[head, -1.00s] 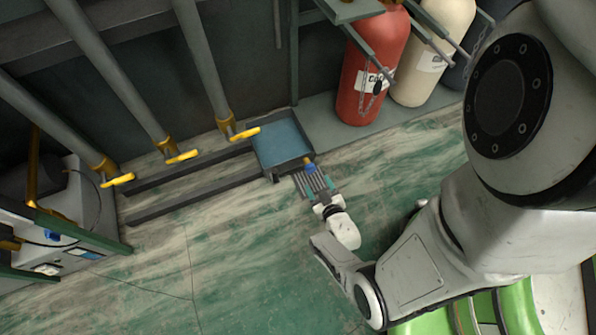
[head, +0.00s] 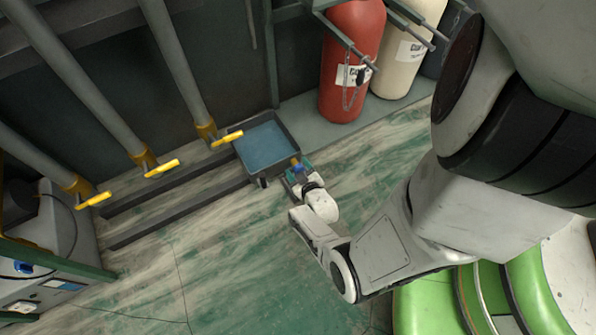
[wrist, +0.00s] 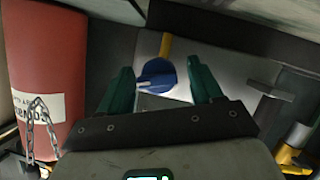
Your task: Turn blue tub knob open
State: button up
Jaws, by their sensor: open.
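The blue tub (head: 268,147) is a dark-rimmed tray with a blue inside, on the floor by the wall in the head view. Its blue knob (wrist: 157,76) shows in the wrist view as a round cap with a pale pointer, in front of a yellow stem. The knob also shows small in the head view (head: 296,165), at the tub's near right corner. My gripper (wrist: 162,88) is open, its two green fingers on either side of the knob. I cannot tell whether either finger touches it.
A red cylinder (head: 350,62) and a cream cylinder (head: 408,50) stand behind to the right, the red one with a hanging chain. Yellow-handled valves (head: 162,168) on grey pipes line the left. Open floor (head: 215,270) lies in front.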

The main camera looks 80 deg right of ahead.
jog(key=shift+w+d+f, duration=0.1)
jog(key=shift+w+d, duration=0.05)
jog(key=shift+d, duration=0.2)
jog(key=c, duration=1)
jog(key=shift+m+t+y+p, duration=0.6)
jog(key=shift+m+y+p, duration=0.2)
jog(key=shift+m+p, duration=0.55)
jog(key=o, duration=1)
